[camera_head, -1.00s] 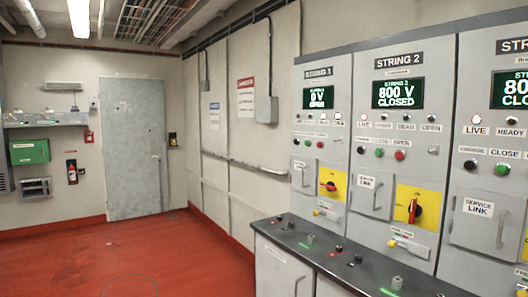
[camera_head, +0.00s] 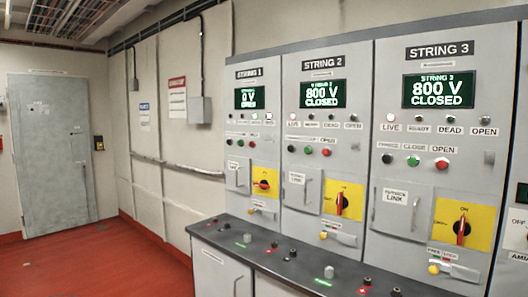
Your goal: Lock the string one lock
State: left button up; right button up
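The string 1 panel (camera_head: 245,150) is the leftmost of the tall grey cabinets. Its screen (camera_head: 248,97) reads 0 V OPEN. Its red rotary switch (camera_head: 262,184) sits on a yellow plate, and the handle looks turned across. The string 1 lock (camera_head: 256,211) is a small yellow piece on a pale bar below that plate, too small to read its state. A service link door (camera_head: 237,177) is left of the switch. Neither of my grippers is in view.
The string 2 panel (camera_head: 312,135) and string 3 panel (camera_head: 438,140) both read 800 V CLOSED. A dark-topped bench (camera_head: 262,252) with small knobs runs along the cabinets' front. Red floor (camera_head: 100,265) is open at the left, up to a grey door (camera_head: 50,150).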

aim_at(250, 212)
jog(key=i+j+z, duration=0.1)
jog(key=z, duration=0.45)
jog(key=i+j+z, duration=0.2)
jog(key=j, duration=0.15)
jog(key=j+z, duration=0.15)
jog(key=j, duration=0.15)
jog(key=j+z, duration=0.2)
jog(key=j, duration=0.15)
jog(key=i+j, duration=0.1)
jog(key=j, duration=0.45)
jog(key=i+j+z, duration=0.1)
jog(key=j, duration=0.4)
jog(key=i+j, duration=0.1)
jog(key=j, duration=0.45)
